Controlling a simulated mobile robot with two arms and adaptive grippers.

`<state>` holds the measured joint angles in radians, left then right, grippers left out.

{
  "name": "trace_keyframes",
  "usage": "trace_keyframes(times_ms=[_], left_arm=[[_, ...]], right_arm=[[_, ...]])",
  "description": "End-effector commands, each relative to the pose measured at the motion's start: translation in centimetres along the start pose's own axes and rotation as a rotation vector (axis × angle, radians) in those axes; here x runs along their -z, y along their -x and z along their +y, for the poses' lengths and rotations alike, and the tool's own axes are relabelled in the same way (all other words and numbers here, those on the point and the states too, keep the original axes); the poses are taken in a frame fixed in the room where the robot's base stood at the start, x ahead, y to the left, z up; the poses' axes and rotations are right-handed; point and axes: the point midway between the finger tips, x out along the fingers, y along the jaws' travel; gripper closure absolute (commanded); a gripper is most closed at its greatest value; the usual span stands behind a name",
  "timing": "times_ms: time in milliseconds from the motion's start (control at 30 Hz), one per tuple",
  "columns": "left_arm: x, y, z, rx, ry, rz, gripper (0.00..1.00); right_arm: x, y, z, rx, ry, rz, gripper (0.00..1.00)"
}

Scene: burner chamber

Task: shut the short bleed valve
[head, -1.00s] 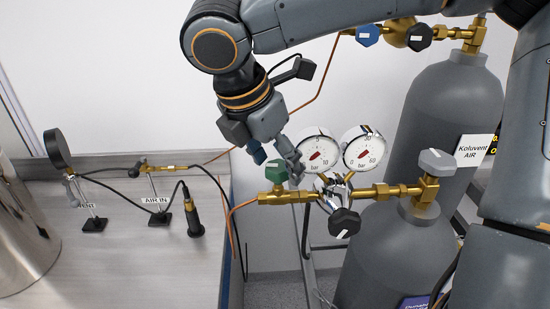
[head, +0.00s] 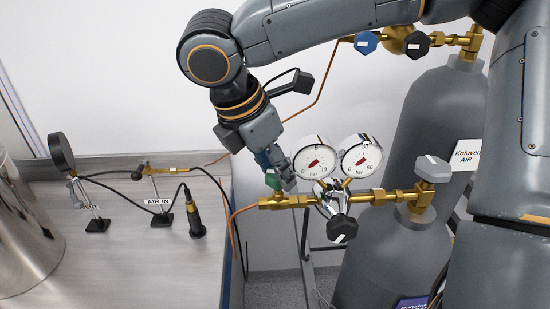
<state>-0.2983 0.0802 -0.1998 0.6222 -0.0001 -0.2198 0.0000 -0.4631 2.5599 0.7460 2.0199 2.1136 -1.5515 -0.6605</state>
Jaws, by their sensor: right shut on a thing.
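A green valve knob (head: 272,182) sits on the left end of the brass regulator line (head: 275,202), left of the two gauges. My right gripper (head: 275,170) comes down from the upper left and is shut on the green knob. Its fingers hide much of the knob, so its turn position cannot be told. No label reading "short bleed valve" is legible, so I cannot tell whether this is that valve. My left gripper is not in view.
Two round gauges (head: 314,160) (head: 360,157) stand close right of the gripper. A black knob (head: 342,228) is below them. Grey gas cylinders (head: 433,130) stand at right. The bench (head: 130,255) at left holds a small brass valve (head: 150,170) marked AIR IN.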

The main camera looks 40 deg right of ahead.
Motion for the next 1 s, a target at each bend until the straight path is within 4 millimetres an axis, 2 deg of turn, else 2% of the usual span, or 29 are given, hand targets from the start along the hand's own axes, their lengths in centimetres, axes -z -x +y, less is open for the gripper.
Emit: trace_keyframes(times_ms=[33,100,300,1000], left_arm=[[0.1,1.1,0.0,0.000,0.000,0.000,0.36],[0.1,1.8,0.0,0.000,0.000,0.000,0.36],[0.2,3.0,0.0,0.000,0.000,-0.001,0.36],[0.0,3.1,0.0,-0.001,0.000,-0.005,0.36]], right_arm=[[-0.1,0.4,0.0,0.022,-0.032,0.001,0.91],[-0.1,0.3,0.0,0.045,-0.089,0.001,0.91],[-0.1,0.1,0.1,0.118,-0.267,-0.001,0.91],[-0.2,-0.2,0.5,0.342,-0.816,-0.001,0.91]])
